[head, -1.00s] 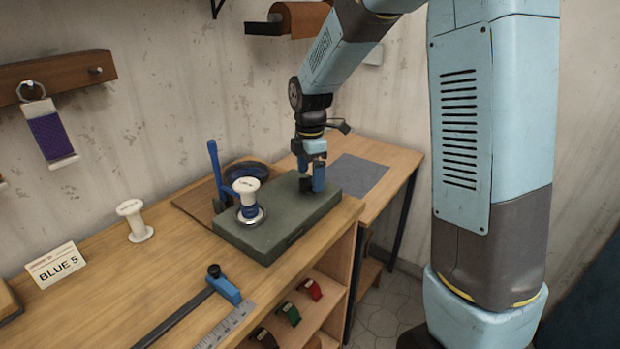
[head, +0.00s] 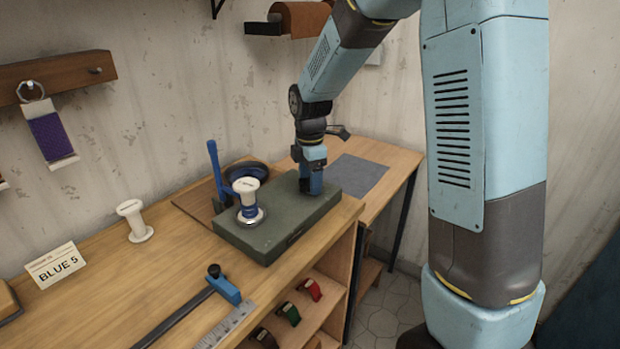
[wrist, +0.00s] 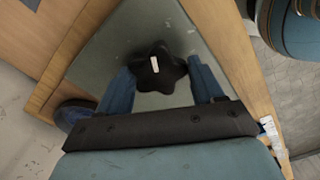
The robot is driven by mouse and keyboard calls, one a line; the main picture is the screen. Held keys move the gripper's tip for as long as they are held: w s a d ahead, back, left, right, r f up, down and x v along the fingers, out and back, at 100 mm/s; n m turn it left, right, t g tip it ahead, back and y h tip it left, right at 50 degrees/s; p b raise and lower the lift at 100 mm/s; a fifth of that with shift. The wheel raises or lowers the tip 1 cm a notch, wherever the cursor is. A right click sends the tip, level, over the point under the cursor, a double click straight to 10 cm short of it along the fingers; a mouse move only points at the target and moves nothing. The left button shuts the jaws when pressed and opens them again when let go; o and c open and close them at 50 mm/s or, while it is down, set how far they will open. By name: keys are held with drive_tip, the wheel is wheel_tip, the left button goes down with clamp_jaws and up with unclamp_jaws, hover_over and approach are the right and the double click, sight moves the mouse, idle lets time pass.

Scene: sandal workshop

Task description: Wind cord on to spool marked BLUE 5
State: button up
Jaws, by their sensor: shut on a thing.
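My gripper (head: 311,188) points down at the right part of a green winder box (head: 262,238) on the bench. In the wrist view my gripper (wrist: 160,70) has its two blue fingers on either side of a black star-shaped knob (wrist: 156,66) with a white mark, and is shut on it. A white spool (head: 246,186) stands upright on the box's left part, with blue around its lower part; whether this is cord is too small to tell. A blue lever (head: 215,163) stands beside it. A card reading BLUE 5 (head: 55,266) stands at the left.
A bare white spool (head: 135,221) stands on the bench left of the box. A blue-ended clamp or gauge (head: 222,288) and a ruler (head: 232,322) lie in front. A dark bowl (head: 246,169) sits behind. A grey mat (head: 358,172) lies clear at the right.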

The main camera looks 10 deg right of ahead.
drive_tip(key=shift+c, duration=0.9)
drive_tip(key=m, duration=0.5)
drive_tip(key=shift+m, duration=0.4)
drive_tip(key=m, duration=0.7)
drive_tip(key=shift+w+a, duration=0.1)
drive_tip(key=m, duration=0.6)
drive_tip(key=shift+m, duration=0.3)
drive_tip(key=m, duration=0.6)
drive_tip(key=shift+w, duration=0.15)
drive_tip(key=shift+m, duration=0.3)
